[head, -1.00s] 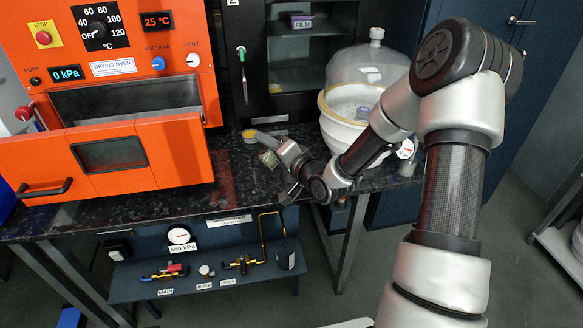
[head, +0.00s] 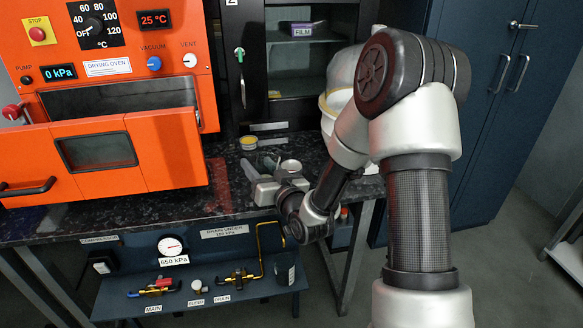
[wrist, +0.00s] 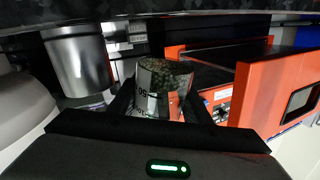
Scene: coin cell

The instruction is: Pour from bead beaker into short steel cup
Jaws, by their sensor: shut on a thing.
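My gripper (wrist: 160,110) is shut on the bead beaker (wrist: 147,92), a clear beaker with printed marks and dark greenish beads inside. The wrist view looks upside down, with the dark counter along its top. A shiny steel cup (wrist: 80,60) stands left of the beaker in that view, apart from it. In the head view, my gripper (head: 258,185) is low over the front of the counter. A round rim (head: 291,166), apparently the steel cup's, shows just behind it. The beaker is not clearly visible there. I cannot tell how far it is tilted.
The orange drying oven (head: 100,150) stands on the left with its front open. A yellow-topped small container (head: 248,143) sits on the dark counter (head: 225,165). A white desiccator (head: 338,100) is behind my arm. A valve panel (head: 205,285) is below the counter.

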